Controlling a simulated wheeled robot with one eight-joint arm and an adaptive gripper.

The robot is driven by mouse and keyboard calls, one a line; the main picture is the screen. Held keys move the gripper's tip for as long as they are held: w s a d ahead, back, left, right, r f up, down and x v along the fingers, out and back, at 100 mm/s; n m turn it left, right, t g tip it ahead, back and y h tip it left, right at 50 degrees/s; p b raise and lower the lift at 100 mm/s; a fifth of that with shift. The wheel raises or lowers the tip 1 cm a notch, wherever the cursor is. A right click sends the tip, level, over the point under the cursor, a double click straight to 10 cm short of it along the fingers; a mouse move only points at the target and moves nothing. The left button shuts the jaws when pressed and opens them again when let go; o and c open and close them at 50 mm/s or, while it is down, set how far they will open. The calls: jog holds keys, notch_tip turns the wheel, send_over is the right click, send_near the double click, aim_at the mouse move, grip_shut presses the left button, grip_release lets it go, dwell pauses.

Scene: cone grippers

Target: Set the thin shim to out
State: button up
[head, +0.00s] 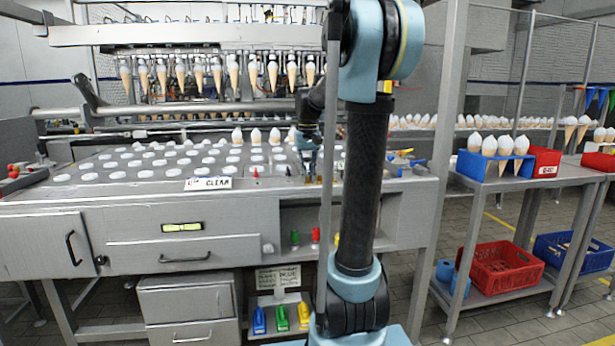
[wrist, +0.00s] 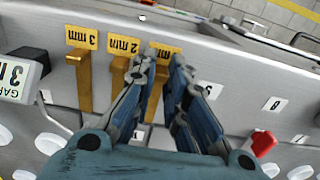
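In the wrist view, brass shims stand in a row on the grey panel under yellow labels. The leftmost shim (wrist: 83,85) is under a "3 mm" label, and the middle shim (wrist: 118,85) is under a "2 mm" label. The third shim (wrist: 156,88) shows as a brass strip between my fingers. Its yellow label (wrist: 166,49) is partly covered, so its number is hidden. My gripper (wrist: 164,62) has its fingers apart, one on each side of this strip; I cannot tell whether they touch it. In the head view my gripper (head: 312,178) is low at the machine's front edge.
A block marked "GAP 3 mm" (wrist: 22,72) is left of the shims. A red knob (wrist: 263,143) is at the right. White discs lie nearby on the machine top (head: 75,180). A "CLEAR" sign (head: 208,183) stands on the front edge. Cone racks (head: 490,160) are at the right.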

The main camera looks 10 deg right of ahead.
aim_at(308, 176)
jog(key=o, duration=0.4)
jog(key=shift+s, duration=0.35)
jog(key=shift+c, duration=0.2)
jog(key=shift+w, duration=0.1)
jog(key=shift+r, duration=0.55)
notch_tip(308, 176, up, 11)
jog(key=shift+f, duration=0.15)
jog(key=s+f+t, duration=0.2)
jog(key=s+f, duration=2.8)
jog(key=shift+s+d+f, duration=0.15)
jog(key=shift+f, duration=0.2)
